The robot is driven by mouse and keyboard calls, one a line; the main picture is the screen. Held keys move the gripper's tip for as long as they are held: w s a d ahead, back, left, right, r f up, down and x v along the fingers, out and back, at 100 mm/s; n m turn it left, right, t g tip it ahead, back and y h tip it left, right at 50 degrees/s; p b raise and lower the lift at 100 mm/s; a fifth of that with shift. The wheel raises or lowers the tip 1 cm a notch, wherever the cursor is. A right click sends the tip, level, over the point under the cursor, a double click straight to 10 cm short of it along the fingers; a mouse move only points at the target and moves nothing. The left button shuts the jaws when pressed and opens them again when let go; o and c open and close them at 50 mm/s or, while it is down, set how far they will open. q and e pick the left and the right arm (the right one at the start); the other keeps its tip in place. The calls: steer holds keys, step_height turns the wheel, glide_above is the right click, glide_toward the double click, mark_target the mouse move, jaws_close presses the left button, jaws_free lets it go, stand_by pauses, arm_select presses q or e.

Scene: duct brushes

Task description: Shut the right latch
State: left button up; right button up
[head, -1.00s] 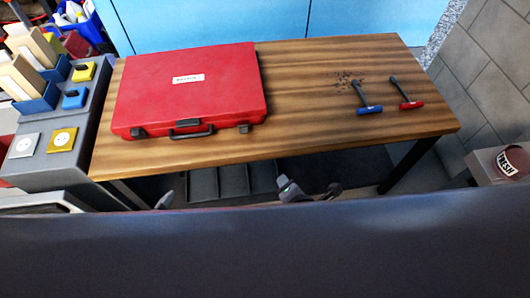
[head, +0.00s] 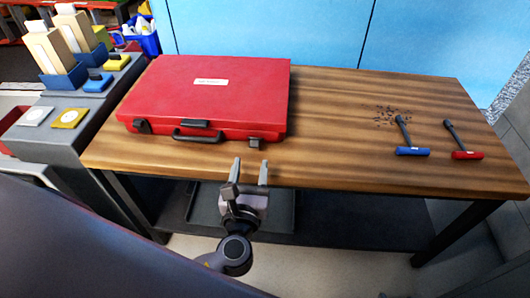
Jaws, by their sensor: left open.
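The red case (head: 215,90) lies closed on the wooden table. On its front side are a dark handle (head: 195,136), a left latch (head: 142,127) and a right latch (head: 255,143). The right latch appears to stick out a little from the case front; its exact position is too small to tell. My left gripper (head: 250,165) is open and empty, in front of the table's front edge. Its fingers point toward the case, just below the right latch in the picture and apart from it. My right gripper is not in view.
The table's middle is clear.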

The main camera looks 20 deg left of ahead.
mark_target(254, 143)
arm_select(q)
steer(key=shift+b+x, duration=0.35)
steer(key=shift+x, duration=2.7)
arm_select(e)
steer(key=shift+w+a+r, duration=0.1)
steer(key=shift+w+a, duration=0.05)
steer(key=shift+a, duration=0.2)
arm_select(q)
jaws_close()
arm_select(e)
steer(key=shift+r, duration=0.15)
